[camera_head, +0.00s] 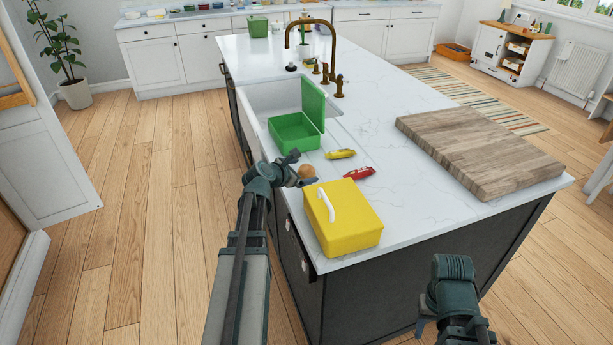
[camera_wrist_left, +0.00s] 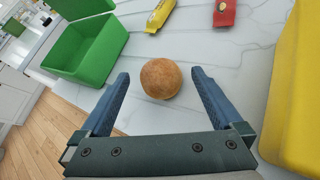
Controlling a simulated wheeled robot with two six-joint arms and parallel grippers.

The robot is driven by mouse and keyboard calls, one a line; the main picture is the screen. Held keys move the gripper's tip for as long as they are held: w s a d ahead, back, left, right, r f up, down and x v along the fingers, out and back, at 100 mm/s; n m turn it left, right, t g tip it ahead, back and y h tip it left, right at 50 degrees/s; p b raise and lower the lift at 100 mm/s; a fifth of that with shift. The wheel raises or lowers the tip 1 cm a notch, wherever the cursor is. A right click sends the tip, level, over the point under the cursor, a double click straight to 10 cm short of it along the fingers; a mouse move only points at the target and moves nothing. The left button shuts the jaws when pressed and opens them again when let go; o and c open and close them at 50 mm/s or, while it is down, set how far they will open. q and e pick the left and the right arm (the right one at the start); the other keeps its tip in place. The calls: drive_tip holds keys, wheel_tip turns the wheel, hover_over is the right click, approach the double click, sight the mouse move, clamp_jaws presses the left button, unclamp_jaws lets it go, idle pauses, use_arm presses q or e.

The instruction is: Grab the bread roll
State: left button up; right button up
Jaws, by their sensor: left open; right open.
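The bread roll (camera_wrist_left: 161,78) is round and brown and lies on the white marble counter. It also shows in the head view (camera_head: 306,171), partly hidden by my left gripper (camera_head: 303,168). In the left wrist view my left gripper (camera_wrist_left: 160,82) is open, with one finger on each side of the roll near the fingertips. A gap shows between the roll and each finger. My right gripper (camera_head: 424,326) is low at the right of the head view, away from the roll, and its fingers are mostly hidden.
An open green box (camera_head: 294,133) stands behind the roll. A yellow box (camera_head: 343,232) with a white handle stands close in front of it. A yellow packet (camera_head: 340,154) and a red packet (camera_head: 359,172) lie to the right. A wooden board (camera_head: 478,150) lies further right.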

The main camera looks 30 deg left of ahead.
sight(305, 170)
use_arm(q)
drive_tip(key=shift+x, duration=1.1)
drive_tip(key=shift+s, duration=0.1)
drive_tip(key=c, duration=1.3)
drive_tip(key=shift+r, duration=0.1)
wheel_tip(305, 170, up, 10)
drive_tip(key=p, duration=0.9)
drive_tip(key=shift+p, duration=0.35)
